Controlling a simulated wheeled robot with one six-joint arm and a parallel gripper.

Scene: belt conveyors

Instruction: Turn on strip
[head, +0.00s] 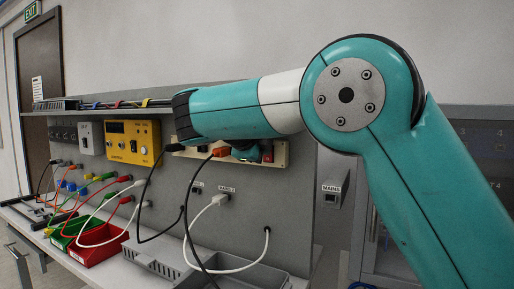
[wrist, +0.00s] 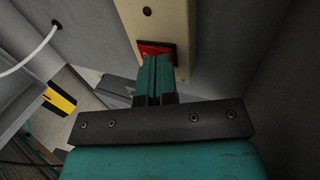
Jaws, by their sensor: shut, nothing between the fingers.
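The power strip (head: 283,148) is a long cream bar mounted on the grey panel, partly hidden behind my arm in the head view. A red rocker switch (head: 267,151) shows near its right end. In the wrist view the strip (wrist: 168,75) runs up from the middle, and the red switch (wrist: 155,48) lies right at my fingertips. My gripper (wrist: 155,60) is shut and empty, its fingertips overlapping the switch's lower part. I cannot tell whether they touch it or which way the rocker is tipped.
A yellow power supply (head: 133,142) hangs left on the panel. Black and white cables hang in front of the panel. A red bin (head: 100,247) and a grey tray (head: 160,262) stand on the bench below. A box labelled MAINS (head: 332,190) is at right.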

